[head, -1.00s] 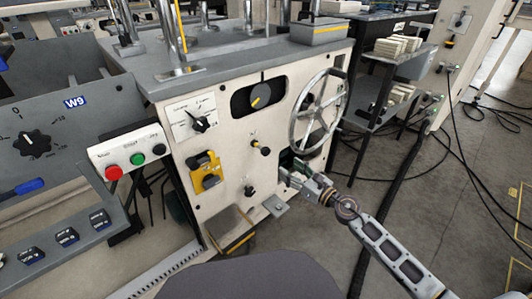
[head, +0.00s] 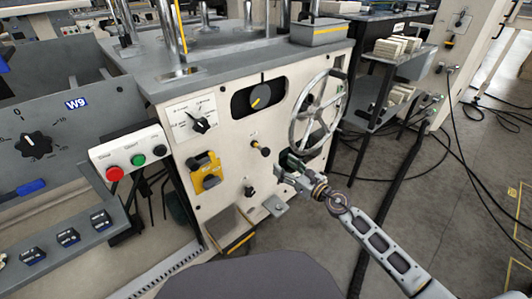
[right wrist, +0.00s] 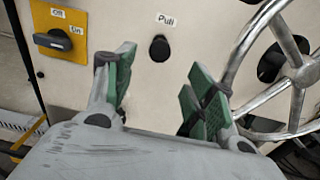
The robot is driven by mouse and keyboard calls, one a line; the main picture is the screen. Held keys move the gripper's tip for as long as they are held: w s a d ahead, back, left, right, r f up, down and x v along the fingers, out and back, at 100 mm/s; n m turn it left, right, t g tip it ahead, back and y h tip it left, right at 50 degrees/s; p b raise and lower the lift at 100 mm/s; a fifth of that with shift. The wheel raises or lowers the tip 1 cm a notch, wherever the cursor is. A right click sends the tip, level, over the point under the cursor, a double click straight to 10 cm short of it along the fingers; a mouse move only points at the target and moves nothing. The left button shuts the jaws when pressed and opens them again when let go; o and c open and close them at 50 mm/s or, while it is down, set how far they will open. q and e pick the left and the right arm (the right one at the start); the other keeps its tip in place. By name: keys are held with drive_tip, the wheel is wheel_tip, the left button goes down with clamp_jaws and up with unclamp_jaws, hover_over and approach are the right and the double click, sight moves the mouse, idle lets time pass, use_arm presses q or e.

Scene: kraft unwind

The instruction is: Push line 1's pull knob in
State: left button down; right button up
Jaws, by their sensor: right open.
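The black round pull knob (head: 265,151) sticks out of the cream machine panel on a short brass-coloured stem, left of the handwheel. In the right wrist view, a black knob (right wrist: 160,48) stands beside a "Pull" label, seen nearly end-on between and beyond my fingertips. My right gripper (head: 284,167) is open and empty, just right of and below the knob in the head view. Its green-padded fingers (right wrist: 160,85) are spread apart in the wrist view, with no visible contact with the knob. No line number is readable by the knob. My left gripper is out of view.
The metal handwheel (head: 318,110) is close to the right of my gripper. A second black knob (head: 250,191) is lower on the panel. A yellow-plated off/on switch (right wrist: 60,42) is to the left. The floor at right has cables.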

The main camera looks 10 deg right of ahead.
sight(268, 154)
drive_tip(key=shift+x, duration=5.4)
drive_tip(key=shift+c, duration=0.4)
clamp_jaws()
